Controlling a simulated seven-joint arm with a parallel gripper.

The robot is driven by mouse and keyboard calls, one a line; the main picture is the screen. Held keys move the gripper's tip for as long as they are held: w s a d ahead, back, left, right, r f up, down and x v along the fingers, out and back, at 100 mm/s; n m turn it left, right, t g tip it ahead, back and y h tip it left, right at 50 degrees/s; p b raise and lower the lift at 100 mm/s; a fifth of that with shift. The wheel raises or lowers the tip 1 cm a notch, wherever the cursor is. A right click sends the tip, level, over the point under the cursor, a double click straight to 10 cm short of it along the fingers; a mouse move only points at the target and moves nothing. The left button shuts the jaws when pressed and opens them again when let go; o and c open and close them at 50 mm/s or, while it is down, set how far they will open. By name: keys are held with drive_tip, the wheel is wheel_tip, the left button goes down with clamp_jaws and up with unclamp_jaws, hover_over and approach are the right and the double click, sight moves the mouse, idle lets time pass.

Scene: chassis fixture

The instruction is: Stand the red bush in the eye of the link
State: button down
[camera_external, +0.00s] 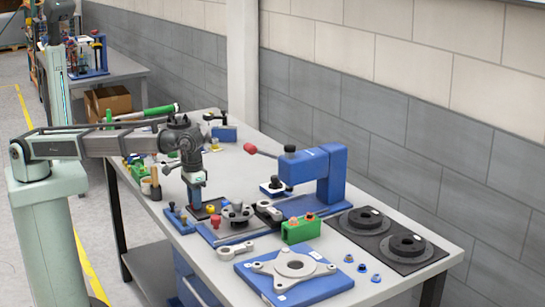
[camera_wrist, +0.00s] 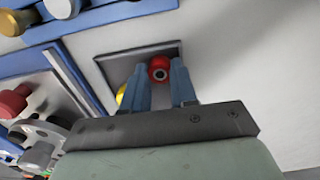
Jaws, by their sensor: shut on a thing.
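My gripper (camera_external: 195,203) points down over a small dark tray (camera_external: 203,212) at the left part of the bench. In the wrist view my gripper (camera_wrist: 166,78) is shut on the red bush (camera_wrist: 158,69), a small ring with a dark bore, held between its fingertips over the tray (camera_wrist: 122,64). I cannot tell whether the bush touches the tray. In the external view the bush is hidden by the fingers.
A yellow piece (camera_wrist: 121,95) is beside the left finger. A blue press (camera_external: 320,180) with a red-knobbed lever stands right of my gripper. A green block (camera_external: 301,229), a blue fixture with a grey plate (camera_external: 293,266) and a dark mat with black discs (camera_external: 388,238) lie farther right.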

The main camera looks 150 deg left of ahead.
drive_tip(key=shift+r, duration=0.25)
drive_tip(key=shift+r, duration=0.75)
drive_tip(key=shift+r, duration=0.15)
drive_tip(key=shift+r, duration=1.4)
drive_tip(key=w+a+r, duration=0.4)
drive_tip(key=w+a, duration=0.4)
drive_tip(key=w, duration=0.1)
drive_tip(key=w+a+r, duration=0.3)
drive_tip(key=w+a, duration=0.5)
drive_tip(key=w, duration=0.1)
drive_tip(key=shift+w+f, duration=0.1)
drive_tip(key=shift+f, duration=2.35)
